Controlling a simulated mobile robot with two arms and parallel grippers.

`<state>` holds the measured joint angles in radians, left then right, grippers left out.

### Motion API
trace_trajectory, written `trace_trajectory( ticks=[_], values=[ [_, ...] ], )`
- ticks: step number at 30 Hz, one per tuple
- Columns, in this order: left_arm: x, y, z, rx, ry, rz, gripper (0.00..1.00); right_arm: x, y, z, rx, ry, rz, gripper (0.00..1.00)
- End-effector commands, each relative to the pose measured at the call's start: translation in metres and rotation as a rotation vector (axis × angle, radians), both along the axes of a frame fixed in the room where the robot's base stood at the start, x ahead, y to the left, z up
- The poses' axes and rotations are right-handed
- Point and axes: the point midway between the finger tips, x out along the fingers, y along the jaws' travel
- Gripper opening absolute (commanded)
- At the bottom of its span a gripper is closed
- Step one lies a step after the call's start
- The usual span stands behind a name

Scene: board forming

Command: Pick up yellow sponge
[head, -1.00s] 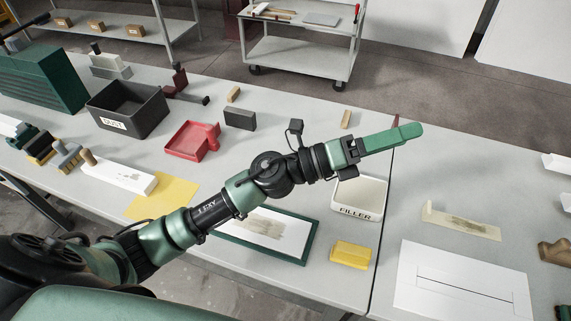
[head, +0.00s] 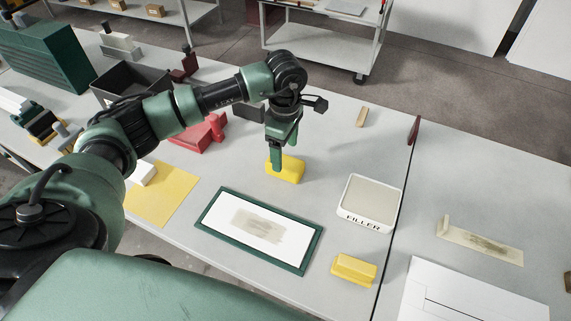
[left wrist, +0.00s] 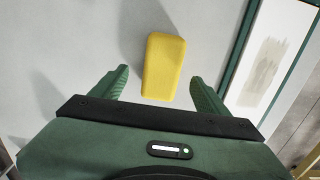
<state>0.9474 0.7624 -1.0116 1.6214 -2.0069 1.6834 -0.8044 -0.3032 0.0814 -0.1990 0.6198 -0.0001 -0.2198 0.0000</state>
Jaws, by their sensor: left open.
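A plain yellow sponge (head: 288,171) lies on the grey table behind the green-framed board. My left gripper (head: 281,148) points down right at it, its fingers overlapping the sponge's back part in the head view. In the left wrist view the sponge (left wrist: 164,66) lies between the two open green fingers, reaching out past their tips, with a gap on each side. Whether the fingertips are down at its height is hard to tell. A second yellow block (head: 354,269), with a stepped shape, lies near the front edge. My right gripper is out of view.
The green-framed board (head: 258,228) lies in front of the sponge. A dark grey block (head: 248,112) is behind the arm. The table around the sponge is clear.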

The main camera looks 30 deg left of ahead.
Motion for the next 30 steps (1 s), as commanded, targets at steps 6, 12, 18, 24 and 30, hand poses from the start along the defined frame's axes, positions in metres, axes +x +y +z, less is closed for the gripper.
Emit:
trace_trajectory(
  ticks=[6, 12, 18, 24, 30],
  values=[
    [-0.005, -0.002, -0.029, -0.002, 0.006, 0.000, 0.75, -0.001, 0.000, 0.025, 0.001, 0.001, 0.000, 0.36],
    [-0.004, -0.002, -0.048, -0.003, 0.001, -0.001, 0.75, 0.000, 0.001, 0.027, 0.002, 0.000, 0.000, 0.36],
    [-0.004, -0.002, -0.049, -0.003, 0.000, -0.001, 0.75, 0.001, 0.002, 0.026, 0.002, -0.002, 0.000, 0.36],
    [-0.004, -0.002, -0.049, -0.003, 0.000, -0.001, 0.23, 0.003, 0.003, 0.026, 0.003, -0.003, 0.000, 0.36],
    [-0.003, -0.002, -0.049, -0.004, 0.000, 0.000, 0.10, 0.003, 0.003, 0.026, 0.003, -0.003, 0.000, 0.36]
  ],
)
